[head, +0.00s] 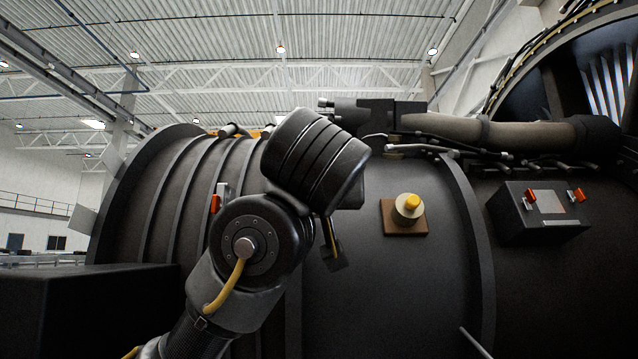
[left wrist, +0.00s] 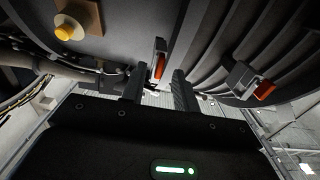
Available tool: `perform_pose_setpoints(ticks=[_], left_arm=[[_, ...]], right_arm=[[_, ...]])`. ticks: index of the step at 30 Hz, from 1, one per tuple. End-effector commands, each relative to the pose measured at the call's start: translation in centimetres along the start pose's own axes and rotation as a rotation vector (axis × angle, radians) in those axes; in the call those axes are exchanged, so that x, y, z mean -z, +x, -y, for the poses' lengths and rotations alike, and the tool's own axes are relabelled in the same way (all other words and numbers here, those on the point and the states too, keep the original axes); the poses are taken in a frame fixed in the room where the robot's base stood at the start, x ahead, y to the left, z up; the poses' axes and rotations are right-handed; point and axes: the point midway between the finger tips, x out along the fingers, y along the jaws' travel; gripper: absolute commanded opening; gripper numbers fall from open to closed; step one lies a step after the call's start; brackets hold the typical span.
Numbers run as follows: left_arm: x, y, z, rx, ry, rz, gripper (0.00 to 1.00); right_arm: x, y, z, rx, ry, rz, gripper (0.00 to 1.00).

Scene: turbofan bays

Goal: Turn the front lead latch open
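In the left wrist view my left gripper (left wrist: 158,88) is open, its two dark fingers apart. A latch with a red-orange handle (left wrist: 159,65) shows in line with the gap between them; I cannot tell whether it touches either finger. A second red-orange-handled latch (left wrist: 264,90) stands to the right on the ribbed casing. In the head view one red-handled latch (head: 215,203) shows left of my left arm. The arm covers the middle of the casing and hides the fingers there. The frames do not show which latch is the front lead one. My right gripper is not in view.
The dark engine casing (head: 390,290) fills the front. A yellow knob on a brown plate (head: 408,208) sits right of my arm. A dark box with two red latches (head: 540,212) is farther right. A thick pipe (head: 490,132) runs above. A dark block (head: 80,310) stands lower left.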

Motion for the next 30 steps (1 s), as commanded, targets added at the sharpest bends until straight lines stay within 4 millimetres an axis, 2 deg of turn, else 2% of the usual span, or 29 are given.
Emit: perform_pose_setpoints(ticks=[1,6,15,16,23,30], left_arm=[[0.3,0.6,0.0,0.001,0.001,0.001,0.30],[0.1,1.8,-0.1,-0.001,0.001,-0.001,0.30],[0.0,2.0,0.0,-0.001,0.001,-0.001,0.30],[0.0,2.0,0.0,-0.001,0.001,-0.001,0.29],[0.0,2.0,-0.1,-0.001,0.001,-0.001,0.00],[0.0,2.0,-0.1,-0.001,0.005,-0.002,0.00]], right_arm=[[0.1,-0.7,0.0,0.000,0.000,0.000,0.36],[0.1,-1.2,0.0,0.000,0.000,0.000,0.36],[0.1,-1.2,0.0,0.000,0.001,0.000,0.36],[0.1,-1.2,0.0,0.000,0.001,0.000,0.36],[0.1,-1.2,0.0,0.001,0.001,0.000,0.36],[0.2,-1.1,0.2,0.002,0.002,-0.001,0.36]])
